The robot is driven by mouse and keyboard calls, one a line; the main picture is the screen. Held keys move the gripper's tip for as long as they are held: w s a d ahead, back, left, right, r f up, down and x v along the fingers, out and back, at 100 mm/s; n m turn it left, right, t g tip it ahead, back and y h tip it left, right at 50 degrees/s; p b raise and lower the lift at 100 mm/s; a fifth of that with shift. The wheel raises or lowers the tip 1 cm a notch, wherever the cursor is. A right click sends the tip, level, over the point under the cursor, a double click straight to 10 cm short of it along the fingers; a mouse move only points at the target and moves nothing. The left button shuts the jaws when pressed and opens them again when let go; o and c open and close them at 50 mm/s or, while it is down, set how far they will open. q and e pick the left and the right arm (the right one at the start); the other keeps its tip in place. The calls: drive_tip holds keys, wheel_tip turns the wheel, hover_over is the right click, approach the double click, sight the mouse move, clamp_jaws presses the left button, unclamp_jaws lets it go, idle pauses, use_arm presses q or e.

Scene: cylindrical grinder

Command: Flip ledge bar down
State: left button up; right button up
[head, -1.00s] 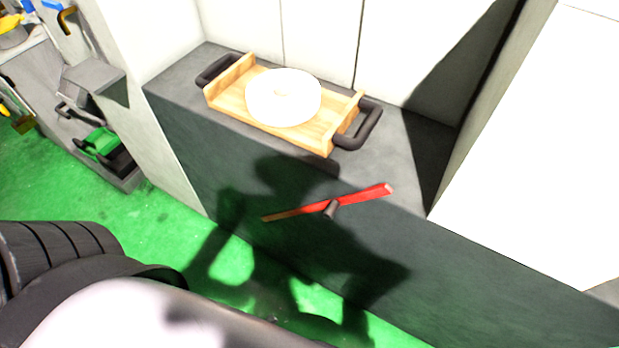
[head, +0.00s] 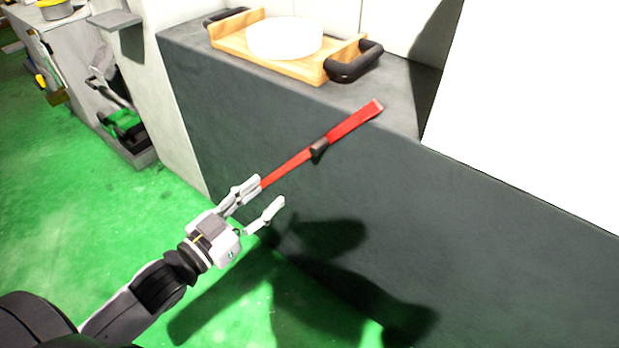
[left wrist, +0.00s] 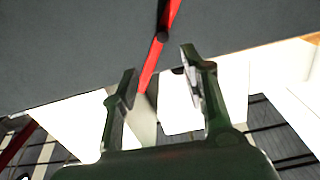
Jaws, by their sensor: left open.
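The ledge bar, a red bar (head: 345,127), sits on the dark front face of a counter. A dark knob-like piece (head: 319,149) is at its middle. The bar slants from lower left to upper right, its upper end near the counter's top edge. My left gripper (head: 266,194) is open at the bar's lower left end. Its upper finger overlaps that end in the head view; contact is unclear. In the left wrist view the red bar (left wrist: 153,62) runs down between the open fingers (left wrist: 158,64). My right gripper is out of view.
On the counter top (head: 398,102) is a wooden tray (head: 270,65) with dark handles, holding a white round disc (head: 284,38). A white panel (head: 530,110) stands at the right. Green floor (head: 90,215) is open at the left, beside grey cabinets.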

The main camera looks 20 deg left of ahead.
use_arm(q)
drive_tip(key=b, duration=0.1)
approach(313, 152)
drive_tip(key=x, duration=0.3)
drive_tip(key=b+x, duration=0.1)
drive_tip(key=x, duration=0.5)
drive_tip(key=shift+w, duration=0.35)
drive_tip(key=shift+w+d, duration=0.3)
drive_tip(key=shift+w, duration=0.3)
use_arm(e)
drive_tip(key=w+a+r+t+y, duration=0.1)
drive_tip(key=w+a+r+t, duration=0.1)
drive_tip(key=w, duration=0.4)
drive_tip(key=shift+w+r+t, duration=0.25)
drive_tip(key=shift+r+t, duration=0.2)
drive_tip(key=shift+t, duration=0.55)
use_arm(q)
clamp_jaws()
